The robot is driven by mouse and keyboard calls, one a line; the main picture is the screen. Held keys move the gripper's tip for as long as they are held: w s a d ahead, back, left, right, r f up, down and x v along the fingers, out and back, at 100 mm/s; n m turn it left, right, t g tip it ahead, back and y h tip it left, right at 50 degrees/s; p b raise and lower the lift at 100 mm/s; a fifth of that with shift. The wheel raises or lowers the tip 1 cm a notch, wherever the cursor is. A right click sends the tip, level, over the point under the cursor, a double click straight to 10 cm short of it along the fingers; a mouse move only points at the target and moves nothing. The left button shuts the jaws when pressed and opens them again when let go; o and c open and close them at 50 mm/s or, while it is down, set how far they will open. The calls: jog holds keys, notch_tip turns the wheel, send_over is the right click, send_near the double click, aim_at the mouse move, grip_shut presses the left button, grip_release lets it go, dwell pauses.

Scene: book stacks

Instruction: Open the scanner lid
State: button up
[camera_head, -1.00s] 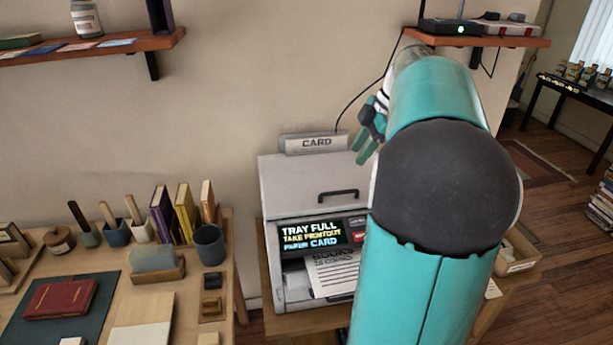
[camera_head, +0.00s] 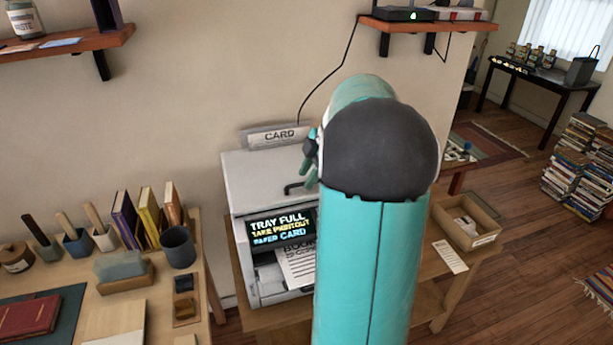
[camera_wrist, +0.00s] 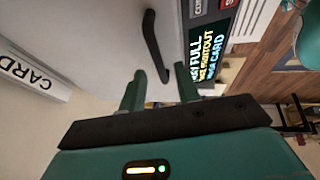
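The scanner (camera_head: 240,235) is a light grey machine on a small wooden table. Its pale lid (camera_head: 262,180) is down, with a dark bar handle (camera_head: 293,187) on its front part. The handle also shows in the wrist view (camera_wrist: 151,38), with one end near my fingertips. My gripper (camera_head: 311,170) is at the right end of the handle, partly hidden behind my arm. In the wrist view my gripper (camera_wrist: 161,76) has its two green fingers apart, with no object clearly held between them. I cannot tell whether they touch the handle. My arm hides the scanner's right side.
A lit screen (camera_head: 281,228) reads "TRAY FULL", above a printed sheet (camera_head: 297,266). A CARD sign (camera_head: 278,136) stands behind the lid. An open box (camera_head: 466,222) sits right of my arm. A desk (camera_head: 205,268) with books and cups is at left. Shelves hang above.

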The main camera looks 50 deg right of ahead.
jog(key=shift+w+a+f, duration=0.15)
jog(key=shift+w+f, duration=0.05)
jog(key=shift+f, duration=0.3)
grip_shut()
jog(key=shift+w+r, duration=0.15)
jog(key=shift+r, duration=0.1)
